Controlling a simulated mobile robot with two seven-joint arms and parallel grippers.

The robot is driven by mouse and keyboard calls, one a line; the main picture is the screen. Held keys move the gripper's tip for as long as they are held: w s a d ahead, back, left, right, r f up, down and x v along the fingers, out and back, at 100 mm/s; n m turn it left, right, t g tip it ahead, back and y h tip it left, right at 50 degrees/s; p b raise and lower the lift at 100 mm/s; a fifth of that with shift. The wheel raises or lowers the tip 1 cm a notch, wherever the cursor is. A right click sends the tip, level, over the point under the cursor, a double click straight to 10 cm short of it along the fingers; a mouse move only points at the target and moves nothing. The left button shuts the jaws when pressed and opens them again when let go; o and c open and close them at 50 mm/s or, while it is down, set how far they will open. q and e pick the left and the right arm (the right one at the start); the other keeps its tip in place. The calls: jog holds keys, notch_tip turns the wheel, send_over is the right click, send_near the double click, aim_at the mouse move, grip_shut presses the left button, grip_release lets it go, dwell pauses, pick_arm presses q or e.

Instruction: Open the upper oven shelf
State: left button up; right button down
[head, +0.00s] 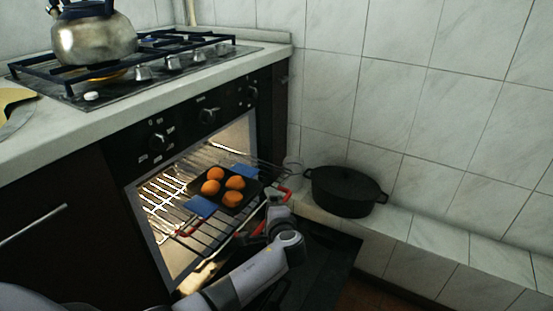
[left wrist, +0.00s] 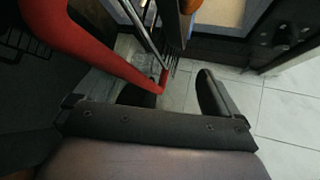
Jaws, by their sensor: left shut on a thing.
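The wire oven shelf (head: 205,235) sticks out of the lit oven (head: 185,170), with red parts along its front. My left gripper (head: 276,198) is at the right end of the shelf's front, by the red handle (head: 284,194). In the left wrist view, the red handle (left wrist: 100,55) runs diagonally and its end lies by the fingers of the left gripper (left wrist: 175,95). The gripper is shut on the handle, though the contact is partly hidden. My right gripper is not in view.
A dark tray (head: 210,201) with blue ends and several orange round items rests on the shelf. A black pot (head: 345,192) stands on the tiled ledge to the right. A kettle (head: 93,38) is on the hob above. The tiled wall (head: 400,100) bounds the right side.

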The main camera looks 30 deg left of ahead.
pick_arm(q)
jog(key=shift+r, duration=0.9)
jog(key=shift+c, duration=0.3)
jog(key=shift+s+d+f+p, duration=0.25)
jog(key=shift+s+d+p, duration=0.2)
jog(key=shift+s+d, duration=0.3)
jog(key=c, duration=0.5)
jog(key=shift+s+d+f+p, duration=0.1)
jog(key=shift+s+d+p, duration=0.1)
jog(key=shift+s+d, duration=0.25)
jog(key=shift+s+d+f+p, duration=0.1)
jog(key=shift+s+d+p, duration=0.15)
jog(key=shift+s, duration=0.3)
jog(key=shift+s+d+f+p, duration=0.15)
jog(key=shift+s+d+f, duration=0.05)
jog(key=shift+s+d, duration=0.5)
jog(key=shift+s+d+f+p, duration=0.2)
jog(key=shift+s+d, duration=0.35)
jog(key=shift+s, duration=0.2)
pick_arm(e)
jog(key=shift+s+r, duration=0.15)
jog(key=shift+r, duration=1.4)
